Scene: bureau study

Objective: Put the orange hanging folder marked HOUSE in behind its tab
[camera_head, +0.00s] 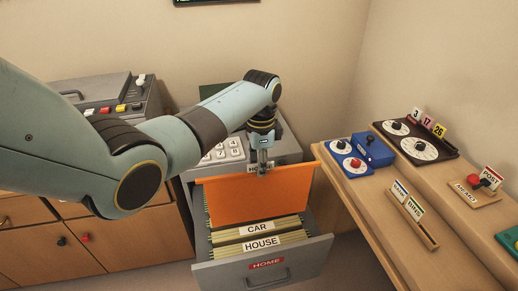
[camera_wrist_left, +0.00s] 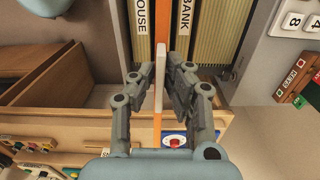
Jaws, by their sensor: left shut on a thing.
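The orange hanging folder (camera_head: 255,198) hangs upright from my left gripper (camera_head: 262,168), over the open grey drawer (camera_head: 222,271). My left gripper is shut on its top edge and partly covers its white label, so I cannot read the whole word. In the drawer, the HOUSE tab (camera_head: 262,243) stands nearest the front, with the CAR tab (camera_head: 258,228) just behind it. The folder's lower part shows behind the CAR tab. In the left wrist view the folder (camera_wrist_left: 160,25) appears edge-on between the HOUSE tab (camera_wrist_left: 142,15) and the BANK tab (camera_wrist_left: 185,15). My right gripper is not in view.
The drawer front carries a red HOME label (camera_head: 267,264). A wooden desk (camera_head: 375,212) close on the right holds a blue dial box (camera_head: 347,158) and small signs. A wooden cabinet (camera_head: 115,250) stands at the left. A keypad (camera_head: 222,153) lies behind the folder.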

